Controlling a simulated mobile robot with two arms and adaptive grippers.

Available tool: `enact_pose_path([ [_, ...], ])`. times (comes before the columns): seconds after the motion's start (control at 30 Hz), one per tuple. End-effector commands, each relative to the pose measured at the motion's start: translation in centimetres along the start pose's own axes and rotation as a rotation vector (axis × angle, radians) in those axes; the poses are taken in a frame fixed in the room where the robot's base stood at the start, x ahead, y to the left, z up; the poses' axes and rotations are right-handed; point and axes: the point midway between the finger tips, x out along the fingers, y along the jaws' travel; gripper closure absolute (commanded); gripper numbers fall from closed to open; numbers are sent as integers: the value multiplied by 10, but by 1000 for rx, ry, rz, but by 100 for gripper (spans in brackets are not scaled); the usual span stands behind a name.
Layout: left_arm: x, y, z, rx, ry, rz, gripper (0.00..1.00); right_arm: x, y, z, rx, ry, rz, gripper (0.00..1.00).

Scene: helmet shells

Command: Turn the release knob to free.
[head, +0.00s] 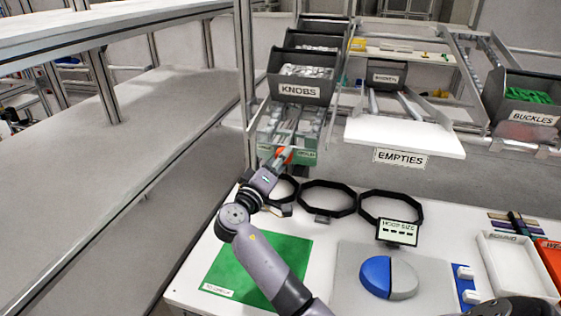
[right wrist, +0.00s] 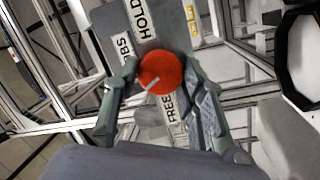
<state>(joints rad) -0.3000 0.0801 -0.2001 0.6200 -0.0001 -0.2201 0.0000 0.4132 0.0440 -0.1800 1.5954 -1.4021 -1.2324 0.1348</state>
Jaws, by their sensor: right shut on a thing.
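The red release knob (right wrist: 162,72) sits on a grey panel between a HOLD label (right wrist: 145,18) above and a FREE label (right wrist: 170,108) below. Its white pointer mark slants to the lower left, nearer FREE than HOLD but not in line with it. My right gripper (right wrist: 160,76) is shut on the knob, one finger on each side. In the head view the right gripper (head: 276,161) reaches the red knob (head: 284,154) under the KNOBS bin; the fingers are small there. My left gripper is not in view.
The KNOBS bin (head: 303,88) stands above the knob. Black octagonal hoops (head: 328,199) lie on the white table close to my right arm. An EMPTIES shelf (head: 405,135) is to the right. A green mat (head: 235,275) lies beneath the arm.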

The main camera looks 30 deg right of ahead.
Motion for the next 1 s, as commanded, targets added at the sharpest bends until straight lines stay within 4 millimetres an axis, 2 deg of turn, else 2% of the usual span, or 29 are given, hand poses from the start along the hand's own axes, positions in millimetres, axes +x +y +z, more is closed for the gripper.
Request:
enact_pose_path([
  [0.5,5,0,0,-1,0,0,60,0,-2,0,-232,2,48,90],
  [1.0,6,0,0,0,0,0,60,0,-3,0,-331,3,68,90],
])
